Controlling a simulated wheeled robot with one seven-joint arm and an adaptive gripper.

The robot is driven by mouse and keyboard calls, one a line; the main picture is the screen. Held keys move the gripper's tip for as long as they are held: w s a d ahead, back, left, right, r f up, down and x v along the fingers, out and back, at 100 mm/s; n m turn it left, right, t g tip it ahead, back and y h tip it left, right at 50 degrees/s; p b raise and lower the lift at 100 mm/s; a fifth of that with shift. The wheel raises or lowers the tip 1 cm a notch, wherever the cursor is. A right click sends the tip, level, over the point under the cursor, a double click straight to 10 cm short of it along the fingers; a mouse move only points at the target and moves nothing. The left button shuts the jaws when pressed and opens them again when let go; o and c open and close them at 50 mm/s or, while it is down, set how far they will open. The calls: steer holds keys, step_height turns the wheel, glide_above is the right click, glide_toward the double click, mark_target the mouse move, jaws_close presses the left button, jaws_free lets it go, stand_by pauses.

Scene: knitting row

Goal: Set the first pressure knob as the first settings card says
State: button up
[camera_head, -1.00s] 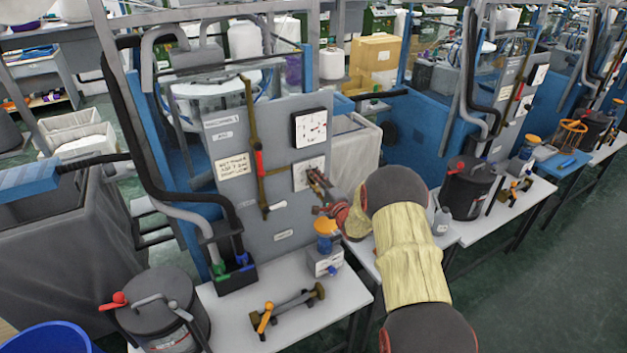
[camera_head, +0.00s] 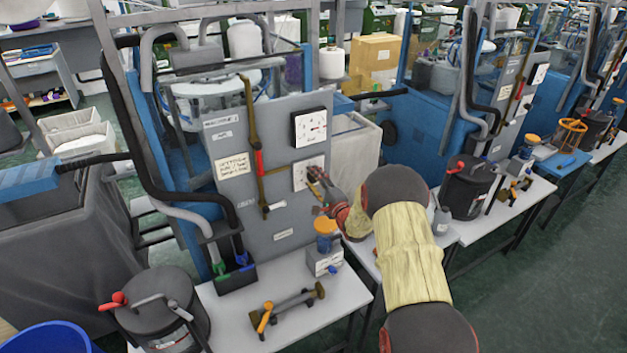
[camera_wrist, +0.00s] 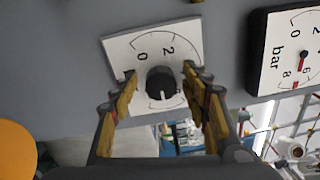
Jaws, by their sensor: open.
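The pressure knob (camera_wrist: 161,82) is a black round knob with a pale pointer mark, on a white dial plate (camera_wrist: 128,46) marked 0 and 2 in the wrist view. In the head view the dial plate (camera_head: 299,176) is on the grey panel, partly hidden by my gripper. My gripper (camera_wrist: 163,86) is open, with one yellow-and-black finger on each side of the knob; contact cannot be told. It also shows in the head view (camera_head: 313,181). The settings card (camera_head: 236,165) is a cream card with handwriting on the panel, too small to read.
A pressure gauge (camera_head: 311,127) marked bar (camera_wrist: 277,56) is above the knob in the head view. A red-handled lever (camera_head: 259,163) is left of it.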

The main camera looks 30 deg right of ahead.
steer(key=s, duration=1.1)
steer(key=shift+s+d+f, duration=0.2)
steer(key=shift+s, duration=0.15)
steer(key=a+r+n+g+h, duration=0.25)
steer(key=a+r+n, duration=0.2)
steer(key=r, duration=0.45)
steer(key=s+a+r+n+g+b, duration=0.1)
steer(key=s+a+r+n+g, duration=0.4)
steer(key=s, duration=0.3)
steer(key=s+a+n+g+y, duration=0.1)
steer(key=s+a+n, duration=0.4)
steer(key=s, duration=1.1)
steer(key=s+a+n+g+y+b, duration=0.1)
steer(key=s+a+n+g, duration=0.3)
steer(key=s, duration=1.2)
steer(key=a+n, duration=0.1)
steer(key=a, duration=0.3)
steer(key=shift+a+r, duration=0.4)
